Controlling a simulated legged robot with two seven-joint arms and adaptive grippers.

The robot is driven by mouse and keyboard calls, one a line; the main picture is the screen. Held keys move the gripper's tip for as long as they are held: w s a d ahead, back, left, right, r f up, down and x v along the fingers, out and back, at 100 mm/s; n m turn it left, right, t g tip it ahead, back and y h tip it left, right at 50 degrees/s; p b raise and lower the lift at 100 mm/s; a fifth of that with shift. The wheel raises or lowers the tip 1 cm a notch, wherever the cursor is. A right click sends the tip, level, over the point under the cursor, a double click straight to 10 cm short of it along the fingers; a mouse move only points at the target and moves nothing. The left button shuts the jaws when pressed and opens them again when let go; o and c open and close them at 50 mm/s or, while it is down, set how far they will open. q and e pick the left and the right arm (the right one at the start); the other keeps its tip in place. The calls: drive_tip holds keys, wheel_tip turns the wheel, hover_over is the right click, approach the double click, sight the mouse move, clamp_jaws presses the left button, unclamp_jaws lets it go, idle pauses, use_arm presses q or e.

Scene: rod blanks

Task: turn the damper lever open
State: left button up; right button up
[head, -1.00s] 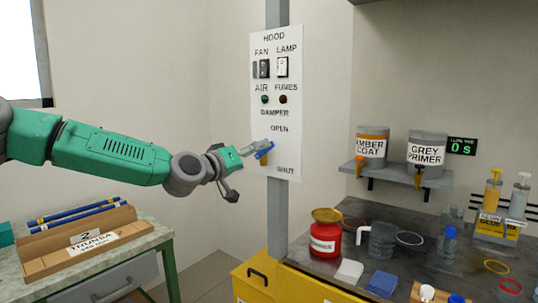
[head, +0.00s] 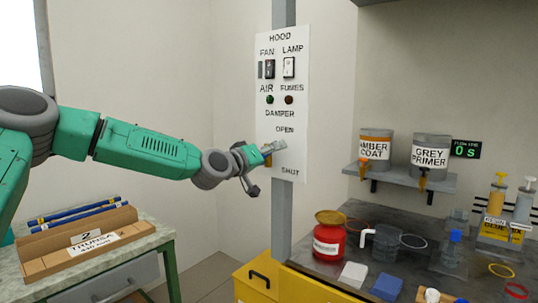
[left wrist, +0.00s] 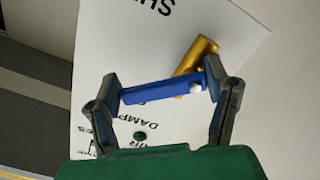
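The damper lever (left wrist: 163,90) has a blue bar with a pale round spot near one end and a brass-coloured piece (left wrist: 196,56) beyond it. In the head view, only a bit of brass (head: 268,161) shows beside the gripper, between the OPEN and SHUT labels; the blue bar is hidden. My left gripper (head: 262,167) is at the white hood panel (head: 290,225). Its fingers are spread wide in the left wrist view (left wrist: 163,88), with the blue bar lying across the gap between them. I cannot tell whether they touch it. My right gripper is not in view.
The panel also bears fan and lamp switches (head: 289,67) and is mounted on a grey post (head: 281,220). A yellow cabinet (head: 262,275) stands below. A workbench with a red can (head: 328,238) is at the right; a bench with a cardboard tray (head: 125,247) is at the left.

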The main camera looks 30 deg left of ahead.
use_arm(q)
drive_tip(key=shift+a+r, duration=0.15)
drive_tip(key=shift+r, duration=0.15)
drive_tip(key=shift+w+a+r+n+b, duration=0.15)
drive_tip(key=shift+a+n+b, duration=0.15)
drive_tip(key=shift+n, duration=0.5)
drive_tip(key=n, duration=0.1)
drive_tip(key=n+b, duration=0.1)
drive_tip(key=n, duration=0.1)
drive_tip(key=shift+a+r, duration=0.25)
drive_tip(key=shift+r, duration=0.05)
drive_tip(key=n+b, duration=0.1)
drive_tip(key=n, duration=0.2)
drive_tip(key=a+n+b, duration=0.1)
drive_tip(key=n, duration=0.2)
drive_tip(key=shift+a+r+b, duration=0.15)
drive_tip(key=shift+r+b, duration=0.05)
drive_tip(key=shift+b, duration=0.2)
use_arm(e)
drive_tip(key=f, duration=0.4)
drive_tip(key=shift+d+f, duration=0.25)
